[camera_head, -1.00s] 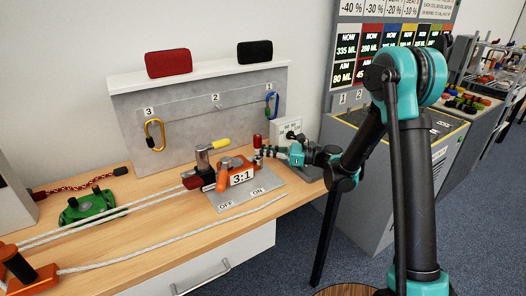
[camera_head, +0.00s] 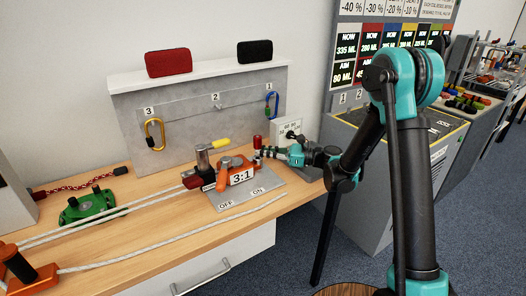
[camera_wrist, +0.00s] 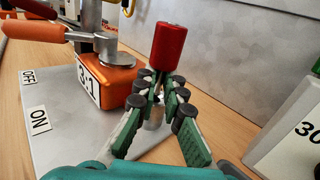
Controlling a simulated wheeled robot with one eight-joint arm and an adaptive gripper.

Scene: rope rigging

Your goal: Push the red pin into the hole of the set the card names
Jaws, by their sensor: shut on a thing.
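The red pin (camera_head: 257,142) stands upright at the right of the grey plate. In the wrist view the red pin (camera_wrist: 168,47) has a plain red cylindrical head, and a pale metal part shows below it between the fingers. My gripper (camera_head: 268,153) reaches in from the right; its green fingers (camera_wrist: 160,80) are shut on the pin just below the head. The orange block marked 3:1 (camera_head: 241,177) sits on the plate (camera_head: 244,199) to the left. The pin's lower end and any hole beneath are hidden by the fingers. I cannot make out which card names the set.
A white box with a dial (camera_head: 287,129) stands behind my gripper, close on the right. OFF and ON labels mark the plate's front. White ropes (camera_head: 130,211) run left. A green device (camera_head: 88,206) lies at left. A grey board (camera_head: 180,135) with carabiners stands behind.

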